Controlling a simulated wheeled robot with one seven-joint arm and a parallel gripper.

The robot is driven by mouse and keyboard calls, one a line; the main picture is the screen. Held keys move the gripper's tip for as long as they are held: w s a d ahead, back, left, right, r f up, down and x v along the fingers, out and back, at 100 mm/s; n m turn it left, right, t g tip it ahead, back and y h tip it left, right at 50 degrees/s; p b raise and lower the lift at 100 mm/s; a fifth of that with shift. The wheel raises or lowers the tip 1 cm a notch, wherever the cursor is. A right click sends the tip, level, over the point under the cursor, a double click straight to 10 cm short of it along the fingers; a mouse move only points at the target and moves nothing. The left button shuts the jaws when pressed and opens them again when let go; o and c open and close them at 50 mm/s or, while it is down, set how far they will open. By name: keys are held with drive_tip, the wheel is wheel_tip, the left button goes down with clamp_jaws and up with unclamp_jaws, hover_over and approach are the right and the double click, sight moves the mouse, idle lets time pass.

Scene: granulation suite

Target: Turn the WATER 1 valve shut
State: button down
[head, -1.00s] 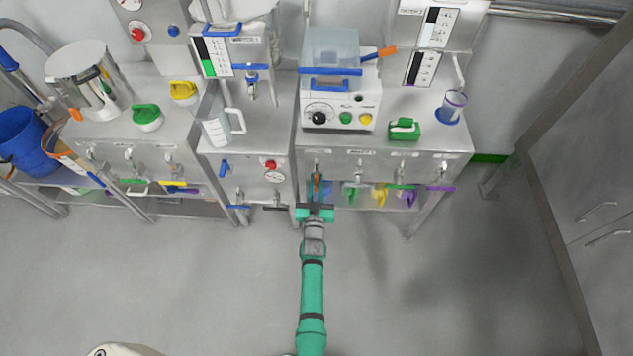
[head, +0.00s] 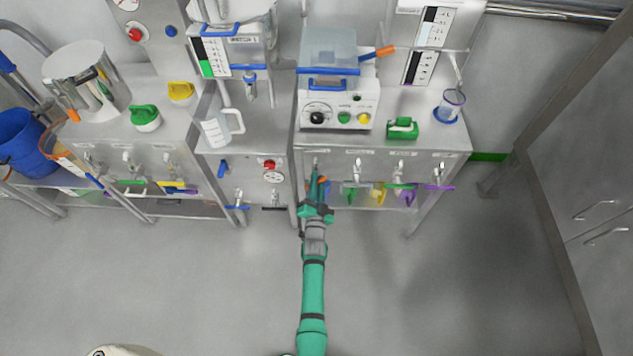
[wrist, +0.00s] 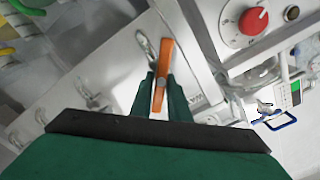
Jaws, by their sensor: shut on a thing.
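My gripper (head: 319,182) is at the front of the right-hand bench, at the leftmost of its row of valves. It is shut on an orange valve handle (wrist: 163,72), with one green finger on each side in the wrist view. The handle also shows beside the fingers in the head view (head: 323,181). In the head view my gripper and the handle are tilted. The valve body is partly hidden by my gripper. The label by this valve is too small to read as WATER 1.
To the right on the same bench are valves with green (head: 400,186) and purple (head: 440,187) handles. On the left, the middle bench has a blue-handled valve (head: 237,207) and a pressure gauge (head: 274,177). The floor (head: 400,290) in front is clear.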

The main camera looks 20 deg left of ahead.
drive_tip(key=m, duration=0.5)
drive_tip(key=shift+d+f+m, duration=0.2)
drive_tip(key=shift+m, duration=0.1)
drive_tip(key=shift+f+m, duration=0.15)
drive_tip(key=shift+m, duration=0.9)
drive_tip(key=shift+f+m, duration=0.1)
drive_tip(key=shift+m, duration=0.95)
drive_tip(key=c, duration=1.7)
unclamp_jaws()
drive_tip(key=v, duration=1)
drive_tip(key=shift+s+d+r, duration=0.1)
drive_tip(key=shift+s+d, duration=0.05)
drive_tip(key=shift+s, duration=0.15)
